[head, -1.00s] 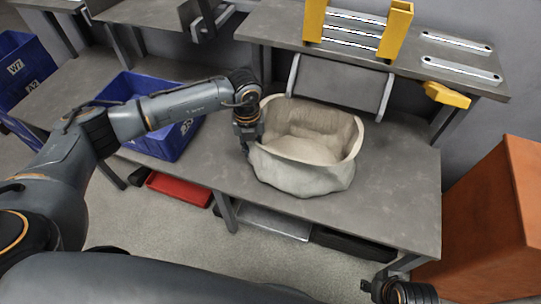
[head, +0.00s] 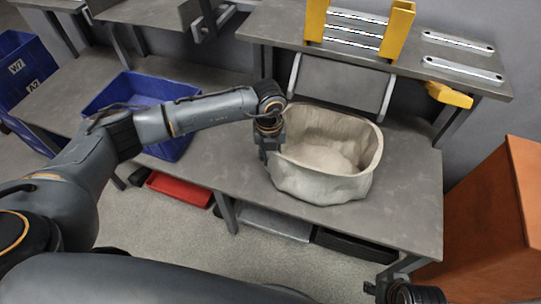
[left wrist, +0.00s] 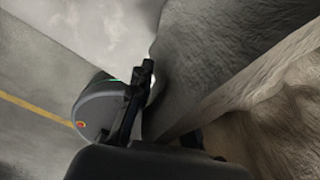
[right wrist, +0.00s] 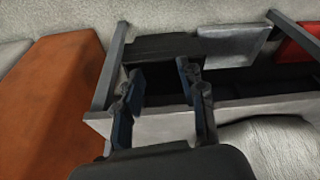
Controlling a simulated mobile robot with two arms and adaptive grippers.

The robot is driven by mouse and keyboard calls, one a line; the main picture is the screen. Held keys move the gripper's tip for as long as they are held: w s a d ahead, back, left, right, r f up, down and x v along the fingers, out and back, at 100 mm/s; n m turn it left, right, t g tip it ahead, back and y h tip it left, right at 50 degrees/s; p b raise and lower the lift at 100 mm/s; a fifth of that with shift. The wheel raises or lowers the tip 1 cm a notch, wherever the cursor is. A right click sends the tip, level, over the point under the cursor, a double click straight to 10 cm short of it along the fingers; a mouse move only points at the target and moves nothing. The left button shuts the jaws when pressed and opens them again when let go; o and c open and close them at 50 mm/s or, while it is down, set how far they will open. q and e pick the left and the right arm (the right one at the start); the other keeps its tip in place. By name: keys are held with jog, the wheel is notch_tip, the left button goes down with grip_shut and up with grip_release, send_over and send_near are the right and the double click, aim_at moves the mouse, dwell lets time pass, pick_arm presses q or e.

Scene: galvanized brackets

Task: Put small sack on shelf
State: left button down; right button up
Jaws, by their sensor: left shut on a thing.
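The small sack (head: 320,184), off-white with a wide open mouth, is upright at the bench's middle; I cannot tell whether its base touches the bench. My left gripper (head: 271,150) is shut on its left rim. The left wrist view shows the sack's wall (left wrist: 215,60) close beside the dark finger (left wrist: 143,85). The grey shelf (head: 280,22) runs above the back of the bench. My right gripper (right wrist: 160,90) is open and empty in the right wrist view, with the bench edge beyond it; only part of it shows at the head view's bottom right.
Yellow brackets (head: 397,32) and flat metal bars (head: 458,40) occupy the shelf's right part. A blue bin (head: 120,92) stands left on the bench (head: 408,200). An orange cabinet (head: 480,220) is at right. A red tray (head: 180,188) lies below. The bench right of the sack is clear.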

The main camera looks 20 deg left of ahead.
pick_arm(q)
jog(key=c, duration=1.7)
grip_release()
jog(key=o, duration=0.4)
jog(key=shift+c, duration=0.2)
jog(key=shift+o, duration=0.4)
pick_arm(e)
jog(key=shift+r, duration=0.25)
pick_arm(q)
jog(key=shift+r, duration=0.2)
notch_tip(320, 180, up, 12)
jog(key=shift+s+a+f+p, duration=0.1)
jog(key=shift+a+p, duration=0.05)
jog(key=shift+p, duration=0.8)
pick_arm(e)
notch_tip(320, 180, down, 7)
